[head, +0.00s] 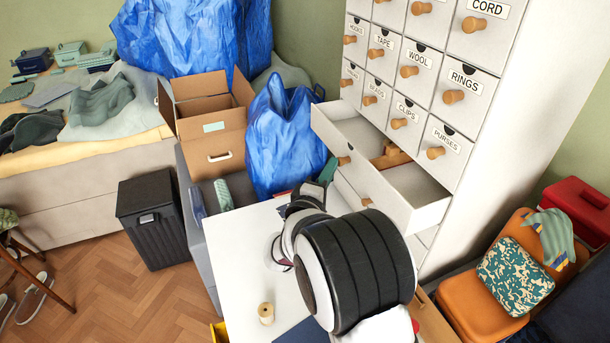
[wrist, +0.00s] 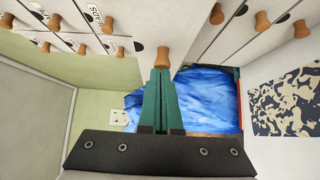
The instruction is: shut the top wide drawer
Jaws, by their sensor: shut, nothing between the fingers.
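The top wide drawer (head: 384,190) of the white cabinet stands pulled out, below the rows of small labelled drawers. Its front carries a round wooden knob (head: 344,160), and a brown wooden thing (head: 390,157) lies inside it. My gripper (head: 329,170) is in front of the drawer front, close to that knob, partly hidden behind my wrist. In the wrist view its green fingers (wrist: 160,72) are together and empty, with their tips just at a wooden knob (wrist: 162,56). I cannot tell whether they touch it.
A white table (head: 245,255) with a thread spool (head: 266,313) lies under my arm. A blue bag (head: 284,140) and an open cardboard box (head: 212,120) stand left of the drawer. An orange chair (head: 470,303) is at the right. The drawer's inner right part looks clear.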

